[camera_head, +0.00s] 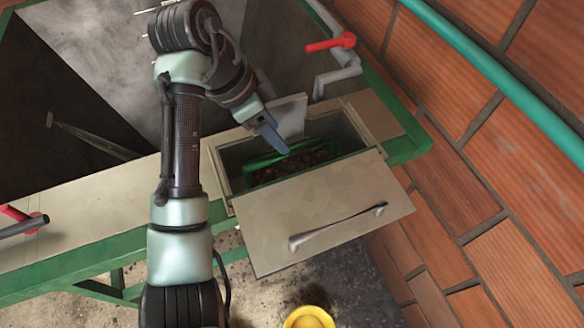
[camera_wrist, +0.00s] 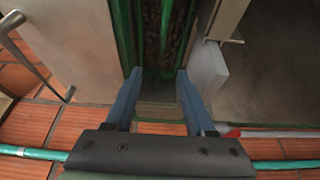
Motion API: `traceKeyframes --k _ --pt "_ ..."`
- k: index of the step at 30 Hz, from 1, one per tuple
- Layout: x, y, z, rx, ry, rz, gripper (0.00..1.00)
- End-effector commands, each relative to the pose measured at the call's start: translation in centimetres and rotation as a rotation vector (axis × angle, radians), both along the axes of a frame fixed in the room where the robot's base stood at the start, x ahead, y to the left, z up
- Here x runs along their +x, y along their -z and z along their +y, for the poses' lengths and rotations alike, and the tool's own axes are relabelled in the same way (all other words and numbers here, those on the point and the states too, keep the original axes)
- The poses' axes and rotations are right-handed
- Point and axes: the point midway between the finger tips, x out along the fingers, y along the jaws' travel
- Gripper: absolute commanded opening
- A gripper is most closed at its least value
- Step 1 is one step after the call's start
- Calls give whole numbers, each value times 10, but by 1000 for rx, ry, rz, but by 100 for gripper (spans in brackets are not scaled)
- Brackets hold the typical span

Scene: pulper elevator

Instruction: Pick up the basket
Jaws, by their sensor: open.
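The basket (camera_head: 292,163) is green and holds dark brown contents. It sits inside a box-like opening in the bench, behind a tilted beige door panel with a handle. In the wrist view the basket (camera_wrist: 166,72) shows at top centre as a green rim around dark contents. My gripper (camera_head: 283,146) is above the opening near the basket's rim in the head view. In the wrist view my gripper (camera_wrist: 157,72) has its two blue fingers apart, with the near end of the basket between or just beyond the fingertips. I cannot tell whether they touch it.
The beige door panel (camera_head: 310,215) with its metal handle (camera_head: 338,228) lies in front of the opening. A grey pipe with a red-handled valve (camera_head: 330,43) stands behind it. A brick wall (camera_head: 450,185) bounds the right. A yellow object (camera_head: 309,318) is on the floor below.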

Motion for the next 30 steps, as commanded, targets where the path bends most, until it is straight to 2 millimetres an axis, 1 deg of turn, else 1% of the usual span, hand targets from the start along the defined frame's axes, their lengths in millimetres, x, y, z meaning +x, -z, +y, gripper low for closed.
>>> traceKeyframes --k 1,3,8,10,15,18,21,26,29,30 --pt "1 7 -3 -2 0 2 55" --pt "2 14 -5 -1 -1 2 55" --pt "4 21 -9 0 -2 1 55" --pt "4 28 -12 0 -3 1 55" --pt "8 52 -23 0 -2 2 55" --pt "10 61 -26 1 -4 0 55" --pt "10 65 -27 2 -3 -1 55" --pt "11 66 -27 1 -3 -2 55" --pt "11 65 -27 1 -3 -2 38" --pt "11 65 -27 1 -3 -2 31"
